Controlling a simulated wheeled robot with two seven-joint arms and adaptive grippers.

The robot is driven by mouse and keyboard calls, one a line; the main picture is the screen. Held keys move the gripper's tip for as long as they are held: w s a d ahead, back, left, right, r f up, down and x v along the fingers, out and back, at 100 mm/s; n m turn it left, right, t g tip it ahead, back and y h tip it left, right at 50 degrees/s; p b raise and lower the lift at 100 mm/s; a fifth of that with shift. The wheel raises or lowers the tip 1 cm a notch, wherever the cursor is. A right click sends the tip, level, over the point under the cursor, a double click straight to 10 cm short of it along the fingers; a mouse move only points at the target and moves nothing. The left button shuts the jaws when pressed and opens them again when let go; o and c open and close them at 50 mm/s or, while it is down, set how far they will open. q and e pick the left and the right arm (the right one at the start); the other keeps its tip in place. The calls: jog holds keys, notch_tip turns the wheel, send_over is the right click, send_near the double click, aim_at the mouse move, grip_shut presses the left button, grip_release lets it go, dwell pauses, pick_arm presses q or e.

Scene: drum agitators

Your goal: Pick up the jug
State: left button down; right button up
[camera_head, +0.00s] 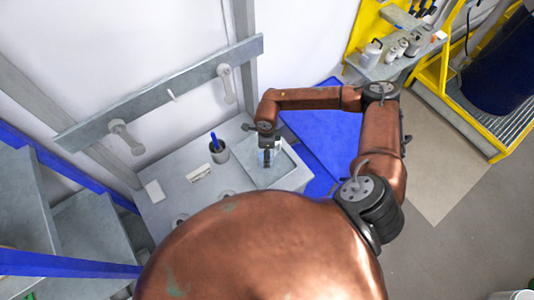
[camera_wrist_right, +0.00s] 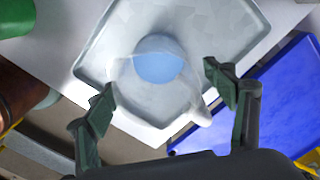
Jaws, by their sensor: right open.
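A clear jug with pale blue contents (camera_wrist_right: 158,66) stands on a square grey tray (camera_wrist_right: 238,32) in the right wrist view. Its handle points toward the lower right, at the right finger's side. In the head view the jug is mostly hidden behind my right gripper (camera_head: 267,158), which hangs over the tray (camera_head: 285,172). In the right wrist view my right gripper (camera_wrist_right: 160,97) is open, with its fingers spread on either side of the jug's near part. I cannot tell whether a finger touches it. My left gripper is not in view.
A grey cup with a blue item (camera_head: 219,151) stands left of the tray on the grey worktop (camera_head: 232,178). A blue panel (camera_head: 318,130) lies to the right. A yellow-framed shelf (camera_head: 390,68) at the back right holds white containers and bottles. A rail with pegs (camera_head: 165,92) runs behind.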

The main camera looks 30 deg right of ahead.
jog(key=shift+a+f+p, duration=0.15)
jog(key=shift+f+p, duration=0.25)
jog(key=shift+f, duration=1.3)
jog(key=shift+c, duration=0.7)
jog(key=c, duration=1.2)
jog(key=shift+c, duration=0.2)
jog(key=shift+w+r, duration=0.1)
jog(key=shift+r, duration=0.1)
